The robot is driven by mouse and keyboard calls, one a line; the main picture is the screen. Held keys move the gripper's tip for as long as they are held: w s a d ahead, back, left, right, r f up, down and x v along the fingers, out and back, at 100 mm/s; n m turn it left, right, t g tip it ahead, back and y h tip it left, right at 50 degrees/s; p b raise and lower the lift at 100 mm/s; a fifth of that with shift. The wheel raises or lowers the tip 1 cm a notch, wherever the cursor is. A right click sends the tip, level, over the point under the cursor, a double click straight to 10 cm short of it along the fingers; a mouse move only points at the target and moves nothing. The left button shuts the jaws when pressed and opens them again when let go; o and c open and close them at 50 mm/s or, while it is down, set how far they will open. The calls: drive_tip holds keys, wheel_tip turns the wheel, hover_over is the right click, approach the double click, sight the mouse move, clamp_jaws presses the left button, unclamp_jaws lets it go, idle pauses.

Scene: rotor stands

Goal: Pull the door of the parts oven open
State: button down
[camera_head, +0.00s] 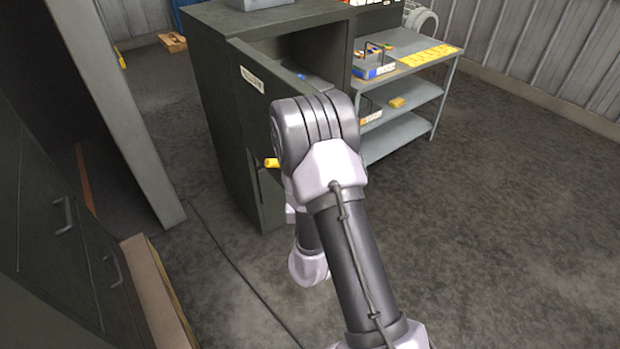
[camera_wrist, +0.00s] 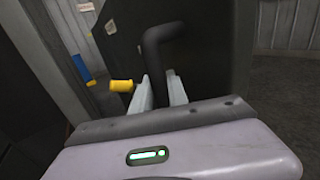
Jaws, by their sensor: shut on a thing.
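The parts oven looks to be the dark green cabinet (camera_head: 215,100) in the head view. Its upper door (camera_head: 250,105), with a pale label, stands partly open, and part of the dark inside shows behind it. In the wrist view my gripper (camera_wrist: 160,92) is shut on a dark bent handle (camera_wrist: 156,50), which runs down between the two pale fingers. In the head view my own arm hides the handle and the gripper. A short yellow peg (camera_wrist: 122,86) sticks out just left of the fingers; it also shows in the head view (camera_head: 271,162).
A grey shelf cart (camera_head: 420,92) with small parts stands right of the cabinet. Dark drawers with grey handles (camera_head: 64,216) are at the left, near a grey upright panel (camera_head: 125,110). The floor at the right is clear.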

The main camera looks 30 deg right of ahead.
drive_tip(key=shift+w+r, duration=0.2)
drive_tip(key=shift+r, duration=0.05)
drive_tip(key=c, duration=1.6)
unclamp_jaws()
drive_tip(key=o, duration=0.3)
drive_tip(key=shift+w+f, duration=0.15)
drive_tip(key=v, duration=0.7)
drive_tip(key=shift+s+p, duration=0.35)
drive_tip(key=shift+p, duration=0.05)
drive_tip(key=shift+w+a, duration=0.1)
drive_tip(key=shift+a, duration=0.15)
